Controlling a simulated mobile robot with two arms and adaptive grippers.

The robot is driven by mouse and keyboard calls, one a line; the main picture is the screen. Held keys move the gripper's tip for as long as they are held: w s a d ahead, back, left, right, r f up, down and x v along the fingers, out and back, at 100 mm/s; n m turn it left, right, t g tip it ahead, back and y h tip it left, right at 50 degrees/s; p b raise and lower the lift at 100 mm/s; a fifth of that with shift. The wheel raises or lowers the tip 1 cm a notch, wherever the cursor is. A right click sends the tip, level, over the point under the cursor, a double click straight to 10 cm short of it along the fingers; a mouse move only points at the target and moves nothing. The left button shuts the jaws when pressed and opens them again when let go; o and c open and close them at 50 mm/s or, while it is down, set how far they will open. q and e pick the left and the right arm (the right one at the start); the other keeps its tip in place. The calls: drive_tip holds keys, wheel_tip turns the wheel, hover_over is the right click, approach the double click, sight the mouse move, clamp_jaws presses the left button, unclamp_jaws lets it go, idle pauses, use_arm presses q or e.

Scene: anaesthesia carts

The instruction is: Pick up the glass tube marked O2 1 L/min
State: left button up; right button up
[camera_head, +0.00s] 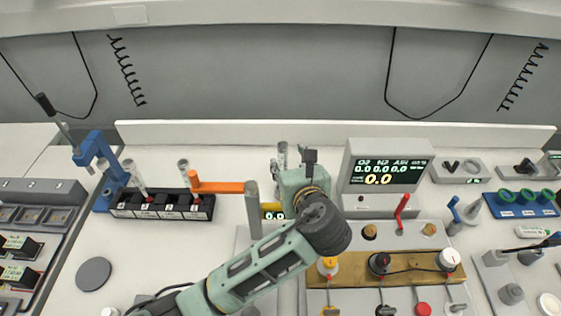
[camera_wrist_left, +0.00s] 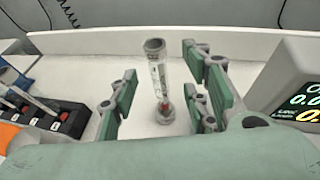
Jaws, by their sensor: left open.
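My left gripper (camera_wrist_left: 160,98) is open, with one green finger on each side of the tube and gaps between. In the head view the tube's top (camera_head: 282,150) shows just behind my left gripper (camera_head: 305,172), which hides much of it. My right gripper is not in view.
A monitor (camera_head: 383,172) stands close to the right of my left gripper. A black block (camera_head: 160,206) with tubes, an orange bar (camera_head: 217,187) and a grey post (camera_head: 253,212) are to the left. A white back ledge (camera_head: 210,132) runs behind.

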sight(284, 157)
use_arm(q)
drive_tip(key=shift+w+a+f, duration=0.15)
drive_tip(key=shift+w+f, duration=0.05)
drive_tip(key=shift+w, duration=0.2)
drive_tip(key=shift+w+a+f, duration=0.1)
drive_tip(key=shift+w+a, duration=0.05)
drive_tip(key=shift+w, duration=0.15)
drive_tip(key=p+x, duration=0.1)
drive_tip(key=x, duration=0.3)
drive_tip(key=shift+w+a+f, duration=0.15)
drive_tip(key=shift+w+f, duration=0.05)
drive_tip(key=shift+f, duration=0.05)
drive_tip(key=shift+w+f, duration=0.1)
drive_tip(key=c, duration=0.6)
clamp_jaws()
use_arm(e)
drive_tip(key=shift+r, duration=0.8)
